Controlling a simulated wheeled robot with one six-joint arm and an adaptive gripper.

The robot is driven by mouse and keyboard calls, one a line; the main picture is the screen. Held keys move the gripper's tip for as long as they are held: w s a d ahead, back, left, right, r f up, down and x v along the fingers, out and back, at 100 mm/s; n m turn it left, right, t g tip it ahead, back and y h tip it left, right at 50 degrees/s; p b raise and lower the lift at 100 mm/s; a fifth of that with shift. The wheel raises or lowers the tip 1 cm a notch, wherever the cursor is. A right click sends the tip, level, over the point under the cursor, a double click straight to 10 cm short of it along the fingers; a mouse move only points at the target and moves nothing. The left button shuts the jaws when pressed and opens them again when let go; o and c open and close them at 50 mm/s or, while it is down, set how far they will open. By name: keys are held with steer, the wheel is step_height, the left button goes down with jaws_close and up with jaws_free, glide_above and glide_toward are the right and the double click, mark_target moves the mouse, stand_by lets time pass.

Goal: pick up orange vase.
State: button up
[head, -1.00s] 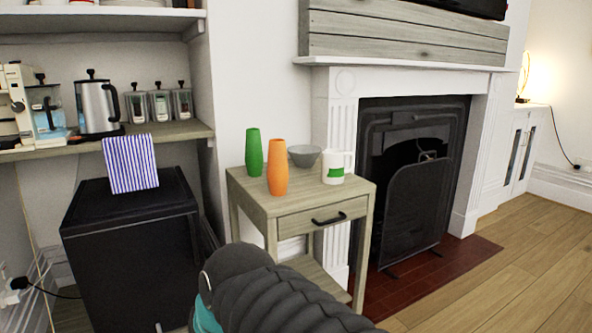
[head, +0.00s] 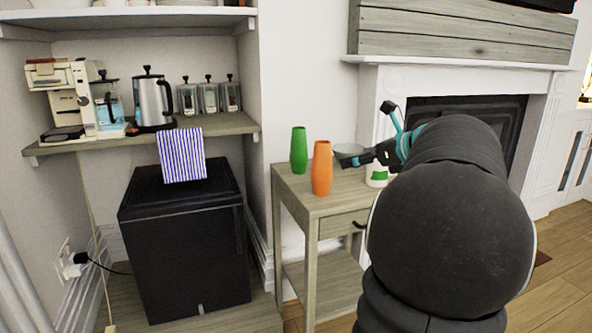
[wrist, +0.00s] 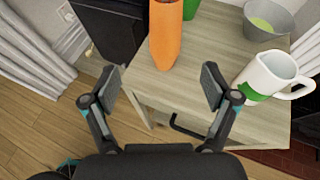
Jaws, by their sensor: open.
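The orange vase (head: 322,168) stands upright near the front left of the small wooden side table (head: 293,186). In the wrist view the orange vase (wrist: 165,38) is at top centre, beyond my gripper (wrist: 160,88); its top is cut off by the frame edge. The gripper's two fingers are spread apart and empty, with the tabletop and floor showing between them. In the head view my gripper (head: 368,155) is small and partly hidden by my arm, to the right of the vase and apart from it.
A green vase (head: 299,150) stands behind and left of the orange one. A grey bowl (wrist: 268,18) and a white-and-green mug (wrist: 268,75) stand on the table's right side. A black cabinet (head: 185,235) with a striped cloth (head: 182,155) stands left. The fireplace is at right.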

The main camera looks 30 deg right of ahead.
mark_target(330, 145)
steer(key=x, duration=0.9)
steer(key=b+x, duration=0.1)
steer(key=x, duration=0.3)
steer(key=shift+w+d, duration=0.25)
steer(key=shift+d, duration=0.1)
steer(key=c, duration=1.5)
steer(key=shift+c, duration=0.2)
steer(key=shift+r, duration=0.15)
steer(key=shift+r, duration=0.25)
step_height(330, 145, up, 4)
steer(key=shift+s+d+p, duration=0.1)
steer(key=shift+d+p, duration=0.05)
steer(key=shift+p, duration=0.55)
steer(key=s+d+r+p, duration=0.2)
steer(key=s+d+r, duration=0.3)
steer(key=d, duration=0.5)
steer(key=shift+r, duration=0.6)
